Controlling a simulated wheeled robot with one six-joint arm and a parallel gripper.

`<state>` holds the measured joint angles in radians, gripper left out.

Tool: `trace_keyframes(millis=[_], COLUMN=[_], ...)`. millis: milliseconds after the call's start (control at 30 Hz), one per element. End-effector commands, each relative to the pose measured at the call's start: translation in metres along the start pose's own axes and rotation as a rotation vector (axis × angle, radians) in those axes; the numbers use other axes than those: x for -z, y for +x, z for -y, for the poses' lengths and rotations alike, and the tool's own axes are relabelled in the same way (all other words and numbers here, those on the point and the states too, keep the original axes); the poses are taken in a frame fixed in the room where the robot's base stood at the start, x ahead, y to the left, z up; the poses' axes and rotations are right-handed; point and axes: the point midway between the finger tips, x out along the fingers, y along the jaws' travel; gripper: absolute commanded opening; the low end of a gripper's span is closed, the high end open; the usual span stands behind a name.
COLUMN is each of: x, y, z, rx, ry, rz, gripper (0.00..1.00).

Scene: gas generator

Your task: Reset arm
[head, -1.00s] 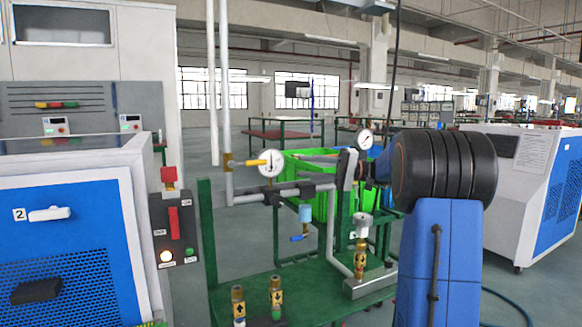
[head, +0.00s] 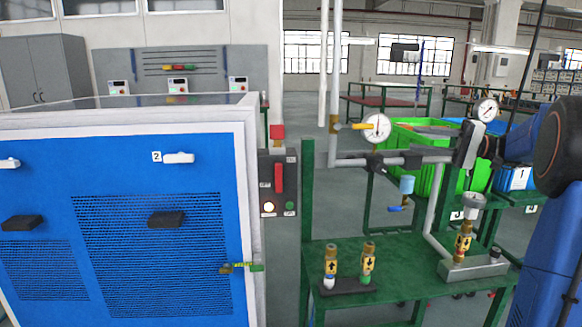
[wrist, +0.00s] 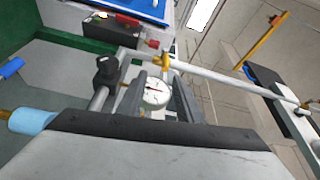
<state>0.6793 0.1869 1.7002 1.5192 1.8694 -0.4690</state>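My gripper (head: 448,143) is at the right in the head view, above the green pipe stand (head: 400,262). It points left, towards the pipework with the round white gauge (head: 376,127). In the wrist view my gripper (wrist: 157,95) has its two grey fingers apart. The gauge (wrist: 156,92) shows beyond and between them. Nothing is seen held. My blue and black arm fills the right edge of the head view and partly hides the crates behind it.
A large blue-fronted cabinet (head: 160,215) fills the left. A switch box (head: 278,183) with a red lever stands beside it. A second gauge (head: 487,110) shows near my wrist. Brass fittings (head: 369,258) stand on the green stand. A green crate (head: 425,175) and blue bins lie behind.

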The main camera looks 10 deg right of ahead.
Motion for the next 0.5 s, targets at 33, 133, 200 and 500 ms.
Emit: trace_keyframes(millis=[33, 133, 200, 500], x=[-0.012, -0.042, -0.067, -0.18], y=[0.014, 0.043, 0.063, 0.113], z=[-0.001, -0.012, -0.021, -0.071], rx=[-0.032, -0.125, -0.203, -0.543], ry=[0.012, 0.05, 0.075, 0.125], rz=[0.015, 0.043, 0.065, 0.133], gripper=[0.33, 0.33, 0.33, 0.33])
